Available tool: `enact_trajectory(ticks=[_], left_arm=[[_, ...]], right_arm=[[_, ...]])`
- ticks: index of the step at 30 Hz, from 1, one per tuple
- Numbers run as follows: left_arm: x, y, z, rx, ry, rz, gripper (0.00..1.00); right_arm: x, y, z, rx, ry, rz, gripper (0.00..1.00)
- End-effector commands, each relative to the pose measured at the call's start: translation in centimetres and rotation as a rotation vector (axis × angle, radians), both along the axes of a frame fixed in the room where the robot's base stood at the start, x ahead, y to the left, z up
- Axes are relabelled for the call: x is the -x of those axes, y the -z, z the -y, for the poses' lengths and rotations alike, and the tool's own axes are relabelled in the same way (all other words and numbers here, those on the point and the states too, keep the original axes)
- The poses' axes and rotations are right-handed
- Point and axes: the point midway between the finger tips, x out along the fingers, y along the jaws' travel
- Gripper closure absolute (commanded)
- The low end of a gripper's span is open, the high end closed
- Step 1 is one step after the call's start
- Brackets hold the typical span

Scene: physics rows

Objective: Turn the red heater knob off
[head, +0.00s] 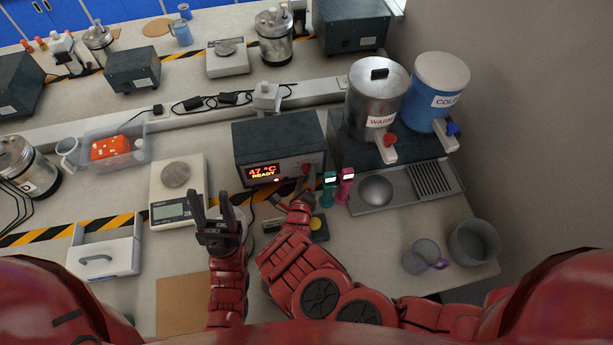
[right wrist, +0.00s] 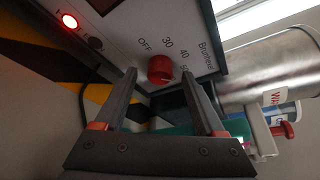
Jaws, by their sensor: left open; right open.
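The red heater knob (right wrist: 161,69) is on the pale front panel (right wrist: 120,30) of the heater in the right wrist view. OFF, 30 and 40 are printed around it; its pointer mark is not clear. The dark grey heater box (head: 278,133) stands mid-bench in the head view, its display reading 47 °C READY. My right gripper (head: 300,193) is open in front of the panel. In the right wrist view its fingertips (right wrist: 160,80) lie either side of the knob; I cannot tell whether they touch it. My left gripper (head: 222,208) is open and empty, pointing up, left of the heater.
A scale (head: 178,210) stands left of the heater. Teal (head: 329,187) and pink (head: 346,186) items stand close right of my right gripper. The WARM urn (head: 375,97), COLD urn (head: 436,85) and drip tray (head: 420,196) are at the right. A purple-rimmed mug (head: 424,258) is at the front right.

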Motion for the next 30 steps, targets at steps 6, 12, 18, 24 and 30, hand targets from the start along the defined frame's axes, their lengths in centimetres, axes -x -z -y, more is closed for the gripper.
enact_trajectory(ticks=[6,12,18,24,30], left_arm=[[0.0,-0.04,0.0,0.0,0.0,0.0,0.5],[0.0,-0.03,0.0,0.0,0.0,0.0,0.5],[0.0,-0.02,0.0,0.0,0.0,0.0,0.5],[0.0,-0.02,0.0,0.0,0.0,0.0,0.5],[0.0,0.8,0.0,0.0,0.0,0.0,0.5]], right_arm=[[-0.38,0.15,0.14,0.002,-0.001,-0.002,0.28],[-0.36,0.15,0.11,0.001,-0.002,-0.002,0.3],[-0.36,0.14,0.09,0.001,-0.002,-0.002,0.66],[-0.36,0.15,0.08,0.001,-0.002,-0.002,1.0],[-0.38,0.56,0.0,0.032,-0.002,0.005,1.0]])
